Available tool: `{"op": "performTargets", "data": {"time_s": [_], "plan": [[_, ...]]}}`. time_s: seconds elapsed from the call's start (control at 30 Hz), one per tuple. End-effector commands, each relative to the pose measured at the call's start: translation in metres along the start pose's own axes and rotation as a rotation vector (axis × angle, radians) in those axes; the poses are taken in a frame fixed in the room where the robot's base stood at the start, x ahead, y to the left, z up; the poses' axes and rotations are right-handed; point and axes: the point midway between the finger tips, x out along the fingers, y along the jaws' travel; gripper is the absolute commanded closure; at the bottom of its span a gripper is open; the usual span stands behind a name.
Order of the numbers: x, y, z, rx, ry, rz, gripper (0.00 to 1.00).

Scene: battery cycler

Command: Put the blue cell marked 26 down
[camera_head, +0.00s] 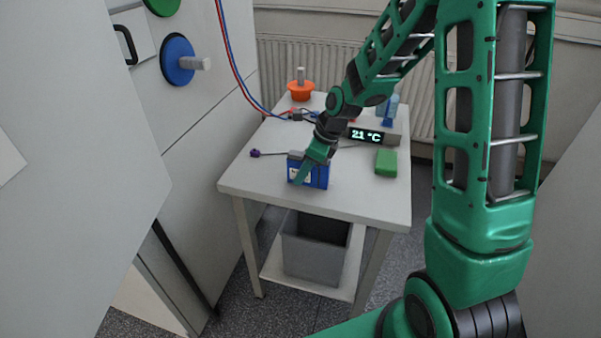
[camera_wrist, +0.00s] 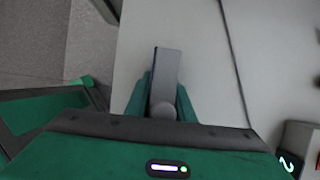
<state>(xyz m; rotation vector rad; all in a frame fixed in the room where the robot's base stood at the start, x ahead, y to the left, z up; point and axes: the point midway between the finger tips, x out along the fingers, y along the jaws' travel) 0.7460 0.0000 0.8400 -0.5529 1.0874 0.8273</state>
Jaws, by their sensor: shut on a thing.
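The blue cell (camera_head: 319,176) with a white label is at the front part of the small table (camera_head: 245,178). The number on its label is too small to read. My gripper (camera_head: 310,168) reaches down over the cell from the upper right and is shut on it, covering part of its front. The cell looks upright, and I cannot tell whether its underside touches the tabletop. In the wrist view, a dark grey bar with a round end (camera_wrist: 166,75) sits between my two green fingers, above the pale tabletop (camera_wrist: 205,60).
A green block (camera_head: 386,162) stands right of the cell, with a 21 °C display unit (camera_head: 366,135) behind. A purple knob (camera_head: 255,153) lies left on a cable. An orange pot-like thing (camera_head: 301,91) stands at the back. A grey bin (camera_head: 314,256) sits on the lower shelf.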

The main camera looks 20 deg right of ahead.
Motion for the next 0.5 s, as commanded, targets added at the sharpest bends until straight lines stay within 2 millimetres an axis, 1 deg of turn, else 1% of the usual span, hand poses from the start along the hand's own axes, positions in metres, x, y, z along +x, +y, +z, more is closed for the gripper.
{"op": "performTargets", "data": {"time_s": [0.23, 0.27, 0.3, 0.33, 0.5], "plan": [[0.0009, -0.0003, 0.0003, -0.001, -0.001, -0.001, 1.0], [0.001, 0.0, -0.0002, 0.0, 0.0, 0.0, 0.71], [0.0009, 0.0, -0.0002, 0.0, 0.0, 0.0, 0.61], [0.0009, 0.0, -0.0002, 0.0, 0.0, 0.0, 0.59], [0.0008, 0.0, -0.0001, 0.0, 0.0, 0.0, 0.59]]}}
